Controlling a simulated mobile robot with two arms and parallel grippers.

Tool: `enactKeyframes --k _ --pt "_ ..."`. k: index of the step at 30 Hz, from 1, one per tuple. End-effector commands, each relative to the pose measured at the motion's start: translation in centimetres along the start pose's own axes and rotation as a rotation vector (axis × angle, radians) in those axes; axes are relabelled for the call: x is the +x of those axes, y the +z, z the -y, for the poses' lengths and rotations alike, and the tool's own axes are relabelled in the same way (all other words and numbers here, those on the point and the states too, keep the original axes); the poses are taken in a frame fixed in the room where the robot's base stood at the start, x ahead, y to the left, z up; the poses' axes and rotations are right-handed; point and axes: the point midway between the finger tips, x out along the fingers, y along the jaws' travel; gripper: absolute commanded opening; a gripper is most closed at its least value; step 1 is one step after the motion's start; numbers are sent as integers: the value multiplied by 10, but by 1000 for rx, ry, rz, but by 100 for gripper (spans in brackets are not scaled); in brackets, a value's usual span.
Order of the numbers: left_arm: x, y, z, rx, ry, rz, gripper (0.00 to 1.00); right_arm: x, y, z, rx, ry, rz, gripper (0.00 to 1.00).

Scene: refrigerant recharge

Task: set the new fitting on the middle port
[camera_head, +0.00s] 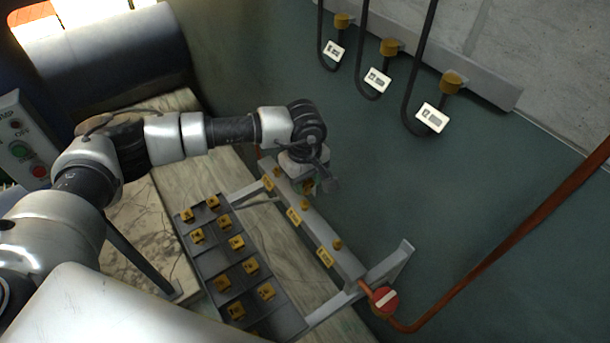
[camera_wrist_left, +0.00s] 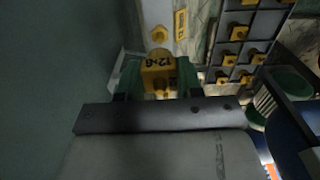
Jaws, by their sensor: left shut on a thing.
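My left gripper (camera_head: 325,184) reaches in over the far part of the grey manifold bar (camera_head: 318,235). In the left wrist view its green fingers (camera_wrist_left: 160,80) are shut on a yellow fitting (camera_wrist_left: 158,72) with dark markings on its face. The brass middle port (camera_head: 305,203) shows just below the gripper in the head view. The near port (camera_head: 337,244) stands bare and upright on the bar. The gap between the held fitting and the bar cannot be told; the gripper partly covers the far end. My right gripper is not in view.
A dark tray (camera_head: 206,262) with several yellow fittings lies left of the bar. A red valve (camera_head: 384,300) and copper pipe (camera_head: 470,270) are at the bar's near end. Three hoses with brass ends and white tags (camera_head: 377,80) hang from the back rail.

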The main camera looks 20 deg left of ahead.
Motion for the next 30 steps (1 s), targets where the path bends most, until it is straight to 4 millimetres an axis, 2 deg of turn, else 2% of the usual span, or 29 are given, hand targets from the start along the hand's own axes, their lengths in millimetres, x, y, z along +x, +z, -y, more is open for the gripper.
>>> enactKeyframes --k 10,12,14,30 --pt "34 0 0 1 -1 0 9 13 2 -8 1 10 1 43" --pt "42 0 0 2 0 -1 9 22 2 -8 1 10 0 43" --pt "35 0 0 1 1 -1 9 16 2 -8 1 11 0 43" --pt "36 0 -1 0 0 -1 9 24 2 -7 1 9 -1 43"
